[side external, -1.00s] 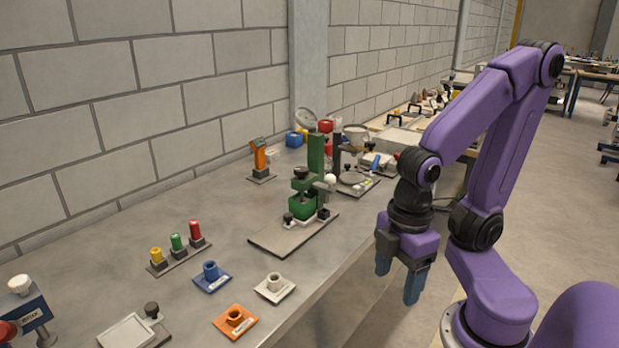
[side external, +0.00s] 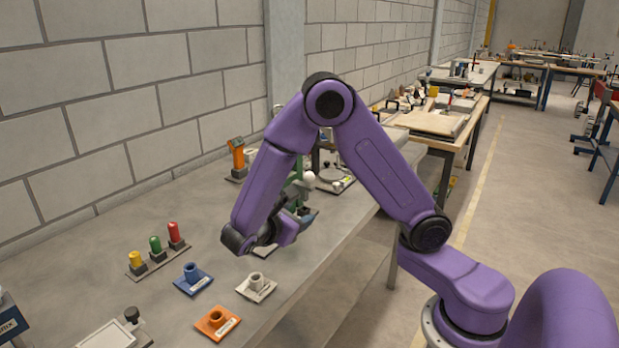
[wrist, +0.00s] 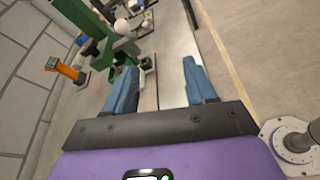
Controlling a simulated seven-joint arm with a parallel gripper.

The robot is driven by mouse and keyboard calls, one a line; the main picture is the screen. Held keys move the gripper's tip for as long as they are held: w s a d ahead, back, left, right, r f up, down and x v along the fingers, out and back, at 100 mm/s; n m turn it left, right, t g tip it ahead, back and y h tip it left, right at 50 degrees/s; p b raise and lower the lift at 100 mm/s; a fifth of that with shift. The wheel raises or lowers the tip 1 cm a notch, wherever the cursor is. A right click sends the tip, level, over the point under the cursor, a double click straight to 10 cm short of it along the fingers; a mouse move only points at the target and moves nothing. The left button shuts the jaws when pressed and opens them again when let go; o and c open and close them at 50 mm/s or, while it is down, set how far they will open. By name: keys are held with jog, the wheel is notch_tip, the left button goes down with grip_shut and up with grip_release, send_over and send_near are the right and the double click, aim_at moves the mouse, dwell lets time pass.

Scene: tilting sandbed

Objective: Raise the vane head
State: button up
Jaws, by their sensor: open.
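A green bench device, with a green column (wrist: 82,20) and a white ball knob (wrist: 122,26), is in the upper left of the wrist view. I cannot pick out the vane head for certain. In the side external view my arm hides most of the device; the white ball (side external: 309,177) shows past the arm. My gripper (wrist: 158,68) is open, its two blue fingers apart with nothing held. A dark fitting on the device's base shows just beyond the left finger. In the side external view my gripper (side external: 306,218) is beside the device, partly hidden by my wrist.
An orange upright tool (side external: 237,153) stands by the wall. Red, green and yellow capped posts (side external: 156,252) stand on the left. Blue (side external: 193,279), white (side external: 256,287) and orange (side external: 217,321) socket plates lie in front. The bench edge is near the gripper.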

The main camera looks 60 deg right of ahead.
aim_at(307, 179)
jog(key=w+d+n+t+h, duration=0.1)
jog(key=w+n+h, duration=0.15)
jog(key=w, duration=0.25)
jog(key=shift+m+h, duration=0.45)
jog(key=w+d, duration=0.1)
jog(key=d, duration=0.4)
jog(key=w+d, duration=0.1)
jog(key=d, duration=0.5)
jog(key=w+d, duration=0.1)
jog(key=d, duration=0.5)
jog(key=shift+f, duration=0.35)
jog(key=shift+c, duration=0.4)
grip_shut()
